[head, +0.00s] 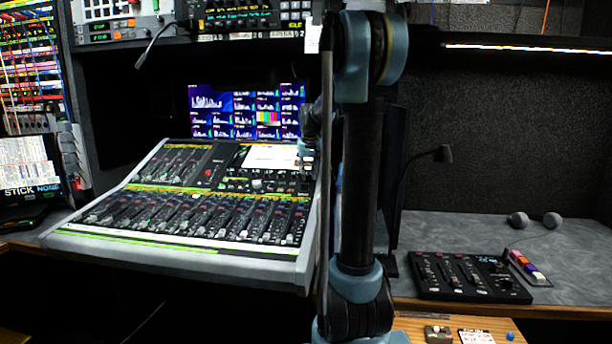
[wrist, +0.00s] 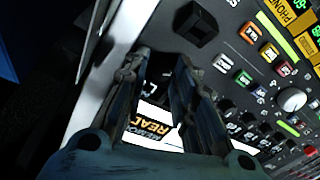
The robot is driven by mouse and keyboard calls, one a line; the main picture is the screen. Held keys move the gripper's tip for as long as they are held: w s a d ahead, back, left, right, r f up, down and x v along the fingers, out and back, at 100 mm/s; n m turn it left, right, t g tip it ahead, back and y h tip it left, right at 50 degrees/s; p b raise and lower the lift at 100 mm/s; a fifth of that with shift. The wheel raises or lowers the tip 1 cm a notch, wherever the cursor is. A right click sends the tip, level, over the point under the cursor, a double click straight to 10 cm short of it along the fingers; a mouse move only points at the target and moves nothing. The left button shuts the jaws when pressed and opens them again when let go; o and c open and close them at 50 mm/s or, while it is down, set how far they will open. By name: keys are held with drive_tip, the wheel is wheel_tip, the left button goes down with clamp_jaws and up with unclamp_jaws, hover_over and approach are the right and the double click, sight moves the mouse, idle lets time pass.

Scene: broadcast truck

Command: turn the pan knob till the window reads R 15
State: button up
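My gripper (wrist: 162,60) is open in the wrist view, with a gap between its two dark fingers and nothing held. Between and behind the fingers is a white window (wrist: 150,128) with part of the orange word "READ" visible; no R value is legible. A black square-topped control (wrist: 195,25) stands just beyond the fingertips, apart from them. A pale round knob (wrist: 292,100) is at the right. I cannot tell which control is the pan knob. In the head view, the white window (head: 268,157) is on the upper right of the mixing console (head: 290,262), where my arm partly hides it.
Coloured buttons (wrist: 250,33) crowd the panel near the fingers. In the head view, monitors (head: 210,100) stand behind the console and a gooseneck microphone (head: 150,45) hangs above. A small black control box (head: 468,277) sits on the right desk, whose grey top (head: 450,228) has clear room.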

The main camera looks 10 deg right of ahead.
drive_tip(key=shift+f, duration=0.1)
drive_tip(key=shift+c, duration=0.5)
clamp_jaws()
drive_tip(key=shift+a, duration=0.15)
drive_tip(key=shift+m, duration=0.4)
drive_tip(key=m, duration=0.5)
drive_tip(key=shift+m+t, duration=0.3)
drive_tip(key=m, duration=0.5)
drive_tip(key=shift+h, duration=0.3)
drive_tip(key=shift+m, duration=0.3)
